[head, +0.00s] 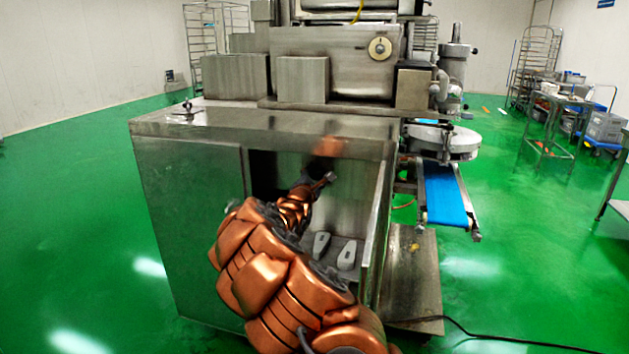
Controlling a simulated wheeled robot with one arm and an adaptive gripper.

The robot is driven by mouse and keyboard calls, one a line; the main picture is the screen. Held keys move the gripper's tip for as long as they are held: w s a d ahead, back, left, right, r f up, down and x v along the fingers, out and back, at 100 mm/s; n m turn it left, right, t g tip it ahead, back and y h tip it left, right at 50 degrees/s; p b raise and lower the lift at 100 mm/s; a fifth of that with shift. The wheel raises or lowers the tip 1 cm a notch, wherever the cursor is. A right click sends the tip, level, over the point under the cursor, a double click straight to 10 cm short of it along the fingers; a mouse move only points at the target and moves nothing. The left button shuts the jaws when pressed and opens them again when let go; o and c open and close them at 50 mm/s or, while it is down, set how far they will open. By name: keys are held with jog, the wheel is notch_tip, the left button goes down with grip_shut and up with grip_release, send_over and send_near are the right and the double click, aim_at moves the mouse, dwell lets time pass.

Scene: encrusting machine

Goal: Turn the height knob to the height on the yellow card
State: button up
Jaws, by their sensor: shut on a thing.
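My copper-coloured arm reaches into the open compartment of the steel machine cabinet (195,190). My gripper (325,180) is small and dark at the arm's end, in front of the compartment's back wall. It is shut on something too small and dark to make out. A round cream dial with a dark centre (379,48) sits on the machine's upper front panel, above and apart from my gripper. I cannot tell which part is the height knob. I cannot make out a yellow card.
Two pale grey objects (347,255) lie low in the compartment. Its side panel (376,225) stands close on the right. A blue conveyor belt (445,195) sticks out to the right. A black cable (490,337) crosses the green floor, which is clear at left.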

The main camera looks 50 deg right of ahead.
dwell(0.3)
jog(key=o, duration=1.2)
jog(key=shift+c, duration=0.2)
jog(key=shift+s+a, duration=0.1)
jog(key=shift+a, duration=0.3)
jog(key=v, duration=1.1)
jog(key=shift+s, duration=0.15)
